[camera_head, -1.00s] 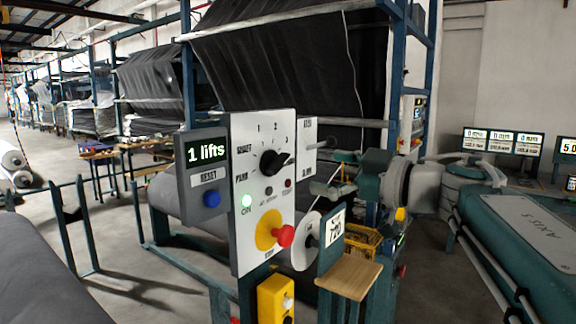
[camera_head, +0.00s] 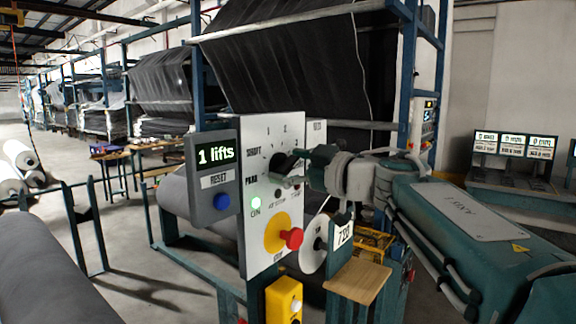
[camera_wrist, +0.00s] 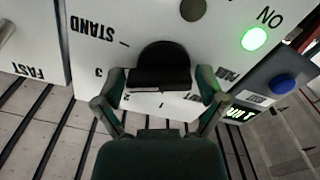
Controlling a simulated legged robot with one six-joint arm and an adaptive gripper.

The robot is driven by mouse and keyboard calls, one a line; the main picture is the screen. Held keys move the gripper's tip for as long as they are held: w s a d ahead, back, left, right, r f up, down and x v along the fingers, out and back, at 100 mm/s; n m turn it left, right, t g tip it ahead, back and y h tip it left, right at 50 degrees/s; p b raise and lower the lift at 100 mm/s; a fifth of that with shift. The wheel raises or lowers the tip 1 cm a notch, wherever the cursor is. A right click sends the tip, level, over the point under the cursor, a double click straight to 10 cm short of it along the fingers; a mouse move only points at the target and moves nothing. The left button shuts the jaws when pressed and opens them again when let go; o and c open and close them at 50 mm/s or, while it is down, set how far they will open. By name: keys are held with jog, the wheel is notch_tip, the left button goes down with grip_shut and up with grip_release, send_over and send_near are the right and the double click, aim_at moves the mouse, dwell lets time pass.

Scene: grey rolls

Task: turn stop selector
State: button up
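The stop selector is a black rotary knob (camera_head: 281,164) on a white panel (camera_head: 262,205). In the wrist view the knob (camera_wrist: 160,64) shows a raised grip bar lying across the picture, with 1, 2, 3, STAND and PARK marks around it. My gripper (camera_head: 300,166) is at the knob from the right in the head view and partly hides it. In the wrist view my gripper (camera_wrist: 160,80) is open, one finger on each side of the bar. A small gap seems to show at each side; contact is not clear.
A display box (camera_head: 213,178) reading "1 lifts" with a blue button is left of the panel. Below the knob are a lit green lamp (camera_head: 256,202) and a red button (camera_head: 291,238) on yellow. A wooden shelf (camera_head: 357,281) and a yellow box (camera_head: 283,299) stand lower.

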jog(key=shift+d, duration=0.1)
jog(key=c, duration=0.5)
jog(key=shift+n, duration=0.5)
jog(key=o, duration=1.1)
jog(key=shift+c, duration=0.2)
